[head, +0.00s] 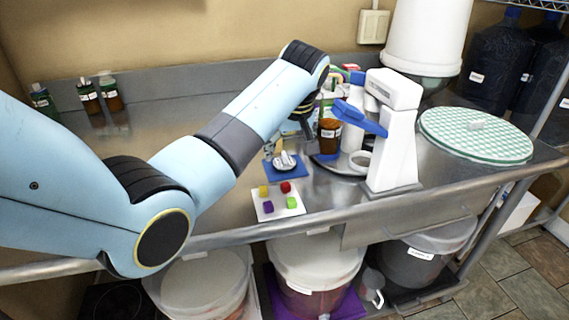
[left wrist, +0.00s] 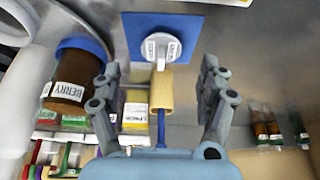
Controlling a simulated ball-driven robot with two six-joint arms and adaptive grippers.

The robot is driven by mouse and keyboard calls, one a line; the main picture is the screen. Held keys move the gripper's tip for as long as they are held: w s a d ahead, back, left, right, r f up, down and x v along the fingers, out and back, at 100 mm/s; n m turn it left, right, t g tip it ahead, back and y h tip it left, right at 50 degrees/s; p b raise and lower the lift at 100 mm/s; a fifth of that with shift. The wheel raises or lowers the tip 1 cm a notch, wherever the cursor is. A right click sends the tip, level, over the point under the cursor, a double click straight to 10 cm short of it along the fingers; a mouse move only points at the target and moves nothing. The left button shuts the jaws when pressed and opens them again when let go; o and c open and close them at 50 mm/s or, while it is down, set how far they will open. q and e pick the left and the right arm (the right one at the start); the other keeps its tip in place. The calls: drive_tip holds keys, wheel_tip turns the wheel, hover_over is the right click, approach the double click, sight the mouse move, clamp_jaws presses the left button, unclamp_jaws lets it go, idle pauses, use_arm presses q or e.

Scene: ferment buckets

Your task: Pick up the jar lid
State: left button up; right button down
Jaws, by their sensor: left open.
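A small whitish round piece with a raised, labelled grip, which I take for the jar lid (head: 284,159), lies on a blue square mat (head: 269,175) on the steel counter. In the left wrist view the lid (left wrist: 160,46) is at the top centre on the blue mat (left wrist: 190,24). My left gripper (head: 297,128) is just behind the mat in the head view, partly hidden by its own arm. In the left wrist view my left gripper (left wrist: 160,68) is open, its fingers apart on either side below the lid. The lid is not held. My right gripper is not in view.
A tan piece with a blue stick (left wrist: 161,92) shows between my fingers. A white tile (head: 277,205) with coloured cubes lies in front.

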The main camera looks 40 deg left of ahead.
sight(284, 154)
use_arm(q)
drive_tip(key=x, duration=0.5)
drive_tip(key=shift+w+a+f, duration=0.1)
drive_tip(key=shift+w+a, duration=0.2)
drive_tip(key=shift+a, duration=0.2)
drive_tip(key=c, duration=1)
